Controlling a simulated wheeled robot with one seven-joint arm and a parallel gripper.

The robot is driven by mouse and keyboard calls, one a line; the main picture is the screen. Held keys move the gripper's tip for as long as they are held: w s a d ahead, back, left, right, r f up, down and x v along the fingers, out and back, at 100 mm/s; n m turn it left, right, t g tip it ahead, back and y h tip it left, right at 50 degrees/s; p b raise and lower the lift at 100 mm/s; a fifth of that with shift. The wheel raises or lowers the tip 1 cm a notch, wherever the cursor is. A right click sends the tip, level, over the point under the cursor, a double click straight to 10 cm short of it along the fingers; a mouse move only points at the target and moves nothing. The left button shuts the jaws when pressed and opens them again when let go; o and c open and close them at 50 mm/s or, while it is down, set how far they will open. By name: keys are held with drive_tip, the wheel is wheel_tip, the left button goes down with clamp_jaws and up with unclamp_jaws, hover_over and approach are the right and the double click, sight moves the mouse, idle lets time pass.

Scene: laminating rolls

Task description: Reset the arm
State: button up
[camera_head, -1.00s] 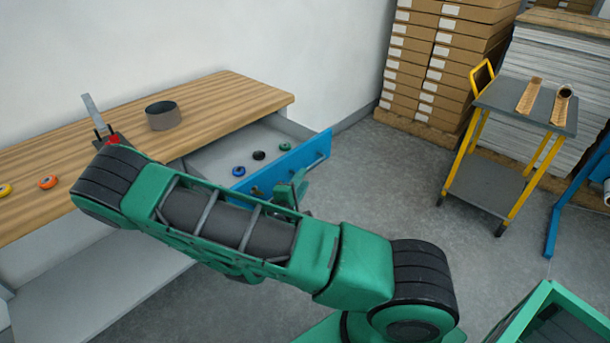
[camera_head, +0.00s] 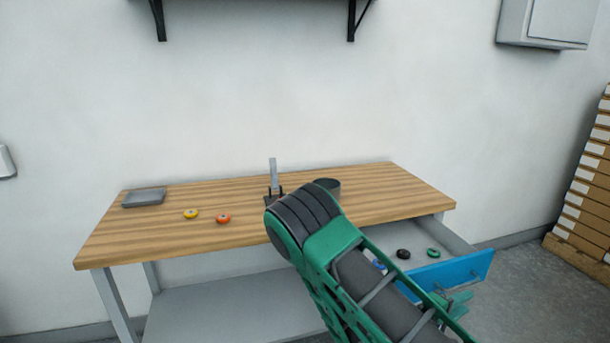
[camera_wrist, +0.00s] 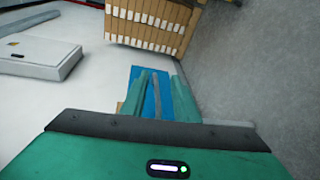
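My arm reaches across the front of the workbench (camera_head: 330,207) toward its pulled-out drawer with a blue front (camera_head: 450,271). My gripper (camera_head: 457,300) is just in front of that drawer front, partly behind my arm in the head view. In the wrist view, my gripper (camera_wrist: 160,82) has its two green fingers apart. A grey bar, seemingly the drawer handle (camera_wrist: 157,97), shows between them against the blue front (camera_wrist: 137,74). I cannot tell whether the fingers touch it. The drawer holds a blue roll (camera_head: 379,265), a black roll (camera_head: 403,254) and a green roll (camera_head: 433,253).
Stacked boxes (camera_head: 585,195) stand at the right. Floor right of the drawer is clear.

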drive_tip(key=s+d+r+m+g+y, duration=0.2)
drive_tip(key=s+d+m+g+y, duration=0.1)
drive_tip(key=s+m+g, duration=0.3)
drive_tip(key=s+d+r+m+g+y, duration=0.3)
drive_tip(key=s+m+g, duration=0.1)
drive_tip(key=s, duration=0.5)
drive_tip(key=s+a+r+m+t+y, duration=0.2)
drive_tip(key=s+a+r+y, duration=0.6)
drive_tip(key=s+r, duration=0.4)
drive_tip(key=shift+s+a+r+m+t+y, duration=0.3)
drive_tip(key=shift+s+a+m+t+y, duration=0.15)
drive_tip(key=shift+a, duration=0.15)
drive_tip(key=shift+w+f, duration=0.25)
drive_tip(key=shift+w, duration=0.35)
